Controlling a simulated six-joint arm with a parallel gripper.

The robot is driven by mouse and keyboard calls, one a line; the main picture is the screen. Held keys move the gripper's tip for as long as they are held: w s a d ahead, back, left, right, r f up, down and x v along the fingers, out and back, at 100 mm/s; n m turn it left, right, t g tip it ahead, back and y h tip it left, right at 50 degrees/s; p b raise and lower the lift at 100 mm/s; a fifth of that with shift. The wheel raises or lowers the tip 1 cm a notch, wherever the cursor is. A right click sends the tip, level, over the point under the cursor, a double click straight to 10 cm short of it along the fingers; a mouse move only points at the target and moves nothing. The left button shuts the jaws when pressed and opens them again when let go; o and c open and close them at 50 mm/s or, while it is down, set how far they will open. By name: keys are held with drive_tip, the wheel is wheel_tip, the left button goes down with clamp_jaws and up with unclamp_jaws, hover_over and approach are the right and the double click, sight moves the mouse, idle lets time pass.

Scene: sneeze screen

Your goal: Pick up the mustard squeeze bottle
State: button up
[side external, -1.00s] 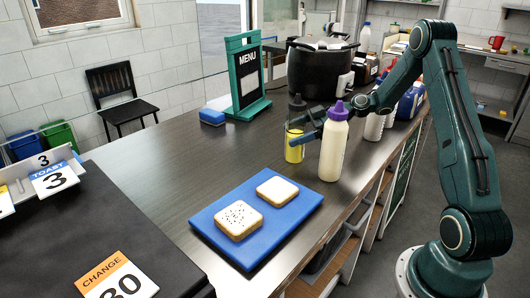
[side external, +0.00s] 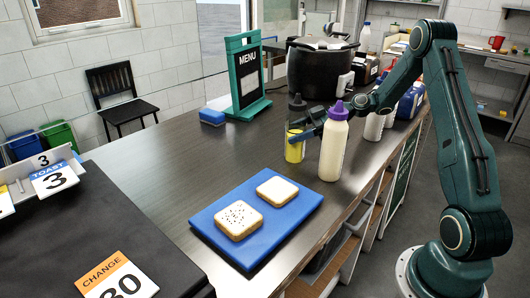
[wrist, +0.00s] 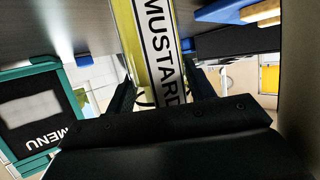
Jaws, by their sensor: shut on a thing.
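The mustard bottle (side external: 294,150) is yellow and stands on the dark counter, partly hidden behind my gripper and beside a white bottle. In the wrist view its white label reading MUSTARD (wrist: 163,50) lies between my two fingers. My gripper (side external: 299,134) is shut on the mustard bottle at its upper part; it also shows in the wrist view (wrist: 165,92). Whether the bottle's base touches the counter is hard to tell.
A white bottle with a purple cap (side external: 333,145) stands close in front, to the right. A blue board (side external: 222,246) with two bread slices lies nearer. A menu stand (side external: 246,75), blue sponge (side external: 212,117) and black pot (side external: 318,70) stand behind.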

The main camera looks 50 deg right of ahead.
drive_tip(key=shift+r, duration=0.15)
wheel_tip(320, 180, up, 20)
drive_tip(key=shift+f, duration=0.1)
idle(0.5)
drive_tip(key=shift+a+f, duration=0.1)
idle(0.5)
drive_tip(key=w+a+f+n+g+h, duration=0.1)
drive_tip(key=a+f+n+g, duration=0.15)
drive_tip(key=a, duration=0.35)
drive_tip(key=w+a+f+n+g+h, duration=0.1)
drive_tip(key=a+f+n+g, duration=0.1)
drive_tip(key=a+f, duration=0.35)
drive_tip(key=s+a+f+n+g+h, duration=0.1)
drive_tip(key=s+a+f+n, duration=0.1)
drive_tip(key=a, duration=0.3)
drive_tip(key=s+a+f+n+g+h, duration=0.1)
drive_tip(key=s+a+f+n, duration=0.2)
drive_tip(key=a, duration=0.3)
drive_tip(key=shift+s+a+n+g, duration=0.3)
drive_tip(key=shift+s+n+g, duration=0.05)
drive_tip(key=shift+s+n, duration=0.4)
drive_tip(key=shift+w+f+h, duration=0.1)
drive_tip(key=shift+h, duration=0.4)
